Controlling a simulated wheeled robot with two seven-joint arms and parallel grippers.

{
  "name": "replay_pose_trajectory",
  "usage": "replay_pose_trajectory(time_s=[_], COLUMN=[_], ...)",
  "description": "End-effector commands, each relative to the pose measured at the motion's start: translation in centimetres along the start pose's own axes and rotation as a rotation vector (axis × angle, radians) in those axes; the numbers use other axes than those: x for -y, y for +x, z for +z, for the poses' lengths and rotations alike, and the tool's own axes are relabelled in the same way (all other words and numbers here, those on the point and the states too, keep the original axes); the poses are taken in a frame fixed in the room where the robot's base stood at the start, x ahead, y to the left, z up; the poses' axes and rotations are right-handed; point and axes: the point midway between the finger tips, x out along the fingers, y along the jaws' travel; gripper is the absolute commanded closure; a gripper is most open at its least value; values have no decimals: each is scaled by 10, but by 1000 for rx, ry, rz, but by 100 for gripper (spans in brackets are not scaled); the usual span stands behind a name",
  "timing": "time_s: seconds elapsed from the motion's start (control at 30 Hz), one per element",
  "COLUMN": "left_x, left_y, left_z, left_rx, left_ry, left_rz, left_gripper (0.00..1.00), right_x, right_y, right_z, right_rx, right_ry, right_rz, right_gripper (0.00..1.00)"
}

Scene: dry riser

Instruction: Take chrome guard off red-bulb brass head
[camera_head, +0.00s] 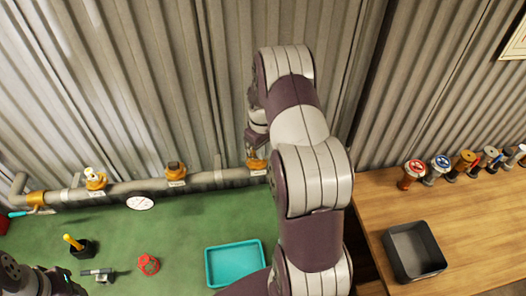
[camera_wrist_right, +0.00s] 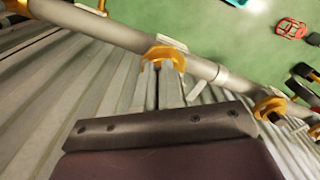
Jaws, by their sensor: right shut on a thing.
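My right gripper (camera_head: 257,148) is at the right-hand brass fitting (camera_head: 257,163) on the grey pipe, its arm coming down in front of the wall. In the right wrist view its fingers (camera_wrist_right: 166,80) are close together, pointing at the brass fitting (camera_wrist_right: 164,54). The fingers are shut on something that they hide. I cannot make out a chrome guard or a red bulb there. A white-topped head (camera_head: 91,175) stands in the left-hand brass fitting. My left gripper (camera_head: 42,281) is at the lower left corner; its fingers are unclear.
The green bench holds a teal tray (camera_head: 236,264), a red ring-like guard (camera_head: 148,264), a black holder with a yellow handle (camera_head: 80,245) and a grey tool (camera_head: 97,274). The wooden table has a dark bin (camera_head: 432,262) and a row of several coloured-top heads (camera_head: 411,173).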

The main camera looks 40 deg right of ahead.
Motion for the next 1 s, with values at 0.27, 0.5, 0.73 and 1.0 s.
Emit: replay_pose_trajectory(time_s=[0.27,0.5,0.73,1.0], left_x=[0,0,0,0], left_y=[-1,-1,-1,-1], left_z=[0,0,0,0], left_rx=[0,0,0,0], left_ry=[0,0,0,0], left_rz=[0,0,0,0], left_gripper=[57,57,57,57], right_x=[-1,-1,0,0], right_y=[-14,-23,-31,-42], right_z=[-3,-2,-1,0], right_rx=[-10,-6,-2,-1], right_ry=[0,0,0,0], right_rz=[6,3,1,0], right_gripper=[100,100,100,100])
